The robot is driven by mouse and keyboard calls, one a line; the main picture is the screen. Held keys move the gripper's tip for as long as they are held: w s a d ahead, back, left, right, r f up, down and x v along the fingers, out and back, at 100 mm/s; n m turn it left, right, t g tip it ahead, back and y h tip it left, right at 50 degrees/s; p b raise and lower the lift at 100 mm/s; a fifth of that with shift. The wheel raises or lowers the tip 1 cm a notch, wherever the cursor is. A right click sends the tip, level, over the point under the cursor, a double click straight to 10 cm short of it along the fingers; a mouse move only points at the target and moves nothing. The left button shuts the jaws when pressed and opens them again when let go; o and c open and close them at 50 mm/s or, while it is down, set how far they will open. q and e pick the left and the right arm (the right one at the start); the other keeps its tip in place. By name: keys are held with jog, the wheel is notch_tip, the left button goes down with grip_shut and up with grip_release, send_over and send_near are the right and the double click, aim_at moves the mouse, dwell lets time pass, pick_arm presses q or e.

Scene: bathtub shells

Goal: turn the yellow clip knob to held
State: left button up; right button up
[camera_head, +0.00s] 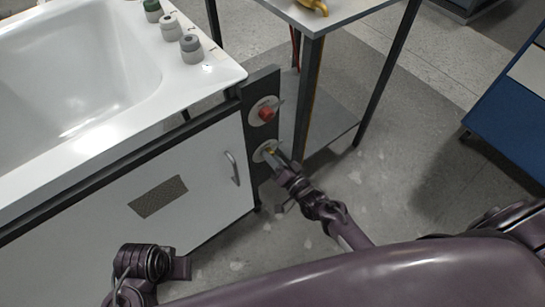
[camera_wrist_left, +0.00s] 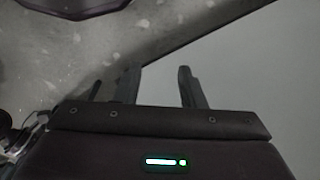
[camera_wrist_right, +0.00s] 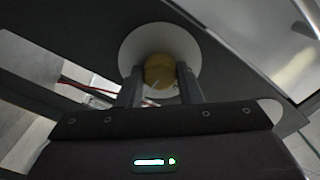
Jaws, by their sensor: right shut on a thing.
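The yellow clip knob (camera_wrist_right: 159,70) sits on a round pale plate (camera_wrist_right: 133,48) on a dark upright panel, seen in the right wrist view. My right gripper (camera_wrist_right: 160,85) is shut on the knob, one finger on each side. In the head view my right gripper (camera_head: 274,157) reaches the lower plate on the panel and hides most of the knob. The knob's exact setting cannot be read. In the left wrist view my left gripper (camera_wrist_left: 158,85) has its fingers apart with nothing between them.
A red knob (camera_head: 266,113) sits on the same dark panel (camera_head: 262,88), just above. A white bathtub (camera_head: 215,72) with green and grey knobs stands left, over a white cabinet door (camera_head: 215,185) with a handle. A metal table (camera_head: 335,12) stands behind the panel.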

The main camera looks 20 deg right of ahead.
jog(key=o, duration=1)
pick_arm(q)
jog(key=f, duration=0.1)
jog(key=f+p, duration=0.1)
jog(key=f, duration=0.2)
jog(key=shift+w+f, duration=0.25)
jog(key=shift+w, duration=0.15)
pick_arm(e)
jog(key=v, duration=0.7)
jog(key=shift+s+d, duration=0.15)
jog(key=shift+s, duration=0.2)
